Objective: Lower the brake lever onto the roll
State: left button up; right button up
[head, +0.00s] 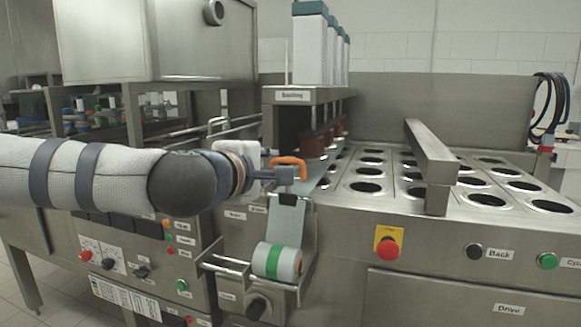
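The roll (278,261), white with a green band, lies in a metal holder at the machine's front, below my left gripper. A light strip of film rises behind the roll. An orange curved handle (291,162), which looks like the brake lever's grip, sits above the roll, with a dark pad (288,199) lower down, apart from the roll. My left gripper (278,173) reaches in from the left and is right at the orange handle. Its fingers overlap the handle, so I cannot tell whether they are closed on it. My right gripper is out of view.
A steel deck with several round cup holes (368,187) stretches right, with a raised metal bar (432,155) across it. A red stop button (387,248) is on the front. A panel of knobs (108,263) lies below my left arm. Rails (245,270) flank the roll.

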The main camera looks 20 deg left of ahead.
aim_at(285, 161)
pick_arm(q)
jog(key=w, duration=0.3)
jog(key=w+f, duration=0.1)
jog(key=w, duration=0.5)
jog(key=shift+d+f, duration=0.2)
jog(key=shift+f, duration=0.15)
grip_shut()
